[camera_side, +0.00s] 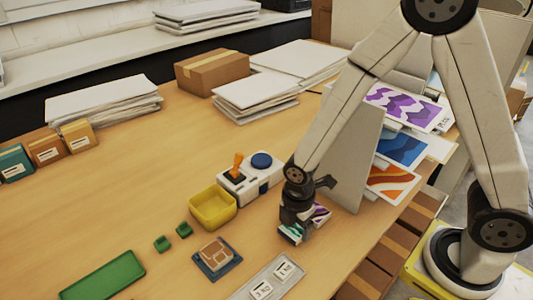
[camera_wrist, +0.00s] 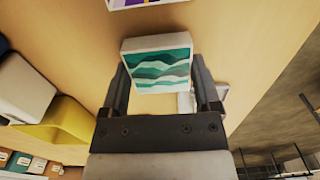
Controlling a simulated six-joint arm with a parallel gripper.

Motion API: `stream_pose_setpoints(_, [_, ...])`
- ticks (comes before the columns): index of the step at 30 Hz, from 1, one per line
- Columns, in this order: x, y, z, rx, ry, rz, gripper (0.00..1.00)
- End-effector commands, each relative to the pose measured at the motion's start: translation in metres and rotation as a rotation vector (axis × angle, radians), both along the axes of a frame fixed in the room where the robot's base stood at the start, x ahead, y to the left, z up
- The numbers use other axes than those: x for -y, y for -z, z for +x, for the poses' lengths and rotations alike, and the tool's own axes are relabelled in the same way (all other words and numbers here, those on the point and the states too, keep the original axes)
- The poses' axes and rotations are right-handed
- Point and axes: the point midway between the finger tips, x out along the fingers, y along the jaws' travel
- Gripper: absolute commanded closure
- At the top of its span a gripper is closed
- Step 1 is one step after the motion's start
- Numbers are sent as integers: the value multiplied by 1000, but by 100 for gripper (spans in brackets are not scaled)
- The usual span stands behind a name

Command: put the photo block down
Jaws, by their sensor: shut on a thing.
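The photo block (camera_wrist: 160,68), white-edged with a green and teal wave picture, is between my gripper's fingers (camera_wrist: 161,88) in the wrist view. My gripper (camera_side: 296,222) is shut on it. In the side view the block (camera_side: 291,234) shows at the fingertips, low over the table near its front edge. I cannot tell whether its underside touches the wood. A block with a purple picture (camera_side: 321,214) is just right of my gripper in the side view.
A yellow bin (camera_side: 212,207) and a control box (camera_side: 250,180) with an orange lever and blue knob stand to the left. A blue mat (camera_side: 217,262) bears a brown block. A grey tray (camera_side: 265,281) with white tiles is in front. A tall grey panel (camera_side: 354,155) stands to the right.

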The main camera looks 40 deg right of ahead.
Motion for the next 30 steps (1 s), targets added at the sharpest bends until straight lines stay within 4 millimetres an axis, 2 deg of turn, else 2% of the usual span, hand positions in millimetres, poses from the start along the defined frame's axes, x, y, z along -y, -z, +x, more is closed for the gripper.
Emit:
stream_pose_setpoints(4, [0,7,0,0,0,0,67])
stream_pose_setpoints(17, [0,11,0,0,0,0,67])
stream_pose_setpoints(18, [0,11,0,0,0,0,14])
stream_pose_setpoints(19, [0,11,0,0,0,0,4])
stream_pose_setpoints(20, [0,11,0,0,0,0,0])
stream_pose_setpoints(30, [0,9,0,1,0,0,0])
